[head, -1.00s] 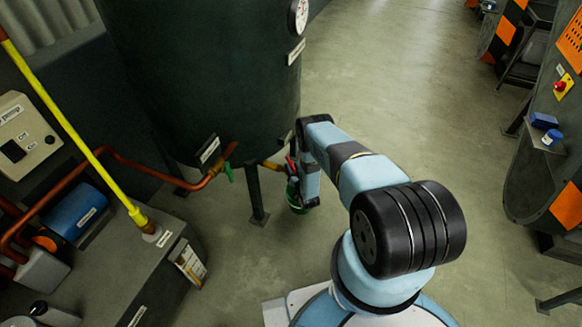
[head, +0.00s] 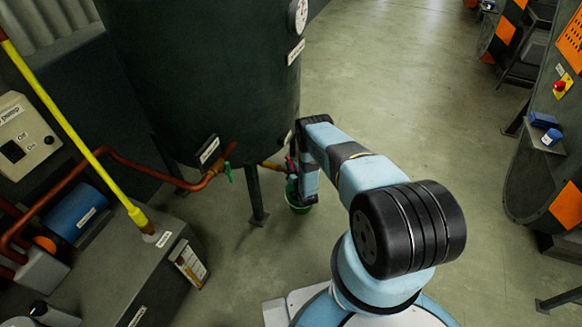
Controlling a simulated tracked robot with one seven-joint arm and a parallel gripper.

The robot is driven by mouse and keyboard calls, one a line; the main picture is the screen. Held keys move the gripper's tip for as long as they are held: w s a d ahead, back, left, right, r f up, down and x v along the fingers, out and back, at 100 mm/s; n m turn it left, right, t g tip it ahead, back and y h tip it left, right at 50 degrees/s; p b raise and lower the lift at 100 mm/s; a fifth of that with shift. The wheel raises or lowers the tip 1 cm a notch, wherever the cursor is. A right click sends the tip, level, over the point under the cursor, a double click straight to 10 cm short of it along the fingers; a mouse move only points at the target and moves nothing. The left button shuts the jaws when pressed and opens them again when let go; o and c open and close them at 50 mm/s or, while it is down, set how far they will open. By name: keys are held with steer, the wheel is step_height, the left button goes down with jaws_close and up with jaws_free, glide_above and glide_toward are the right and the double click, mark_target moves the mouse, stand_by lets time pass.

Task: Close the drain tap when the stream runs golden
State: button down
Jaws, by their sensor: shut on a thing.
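The dark tank (head: 205,75) stands on legs at the upper middle in the head view. A short brass outlet (head: 271,166) comes from its underside, with a red part of the drain tap (head: 289,162) at its end. My gripper (head: 293,172) is at the tap, shut on its red handle, mostly hidden by my own wrist. A green bucket (head: 299,207) stands on the floor below the tap, partly behind my wrist. I cannot see the stream or its colour.
A copper pipe (head: 150,172) with a green valve handle (head: 228,172) runs left from the tank. A yellow pole (head: 70,130) leans over a grey bench (head: 130,275). Machines with orange panels (head: 569,207) stand at the right. The floor (head: 400,110) between is clear.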

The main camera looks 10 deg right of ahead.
steer(key=shift+a+m+h, duration=0.2)
steer(key=shift+m+h, duration=0.2)
steer(key=shift+h, duration=0.1)
steer(key=m+h, duration=0.1)
steer(key=h, duration=0.1)
steer(key=m+h, duration=0.2)
steer(key=h, duration=0.1)
steer(key=shift+a+m+h, duration=0.25)
steer(key=shift+m+h, duration=0.05)
steer(key=m+g+h, duration=0.2)
steer(key=m+h, duration=0.1)
steer(key=h, duration=0.1)
steer(key=shift+a+h, duration=0.1)
steer(key=shift+h, duration=0.3)
steer(key=shift+w+a+r+m+g+h, duration=0.1)
steer(key=shift+w+m+g+h, duration=0.05)
steer(key=shift+m+g+h, duration=0.5)
steer(key=c, duration=1.4)
jaws_free()
steer(key=o, duration=0.3)
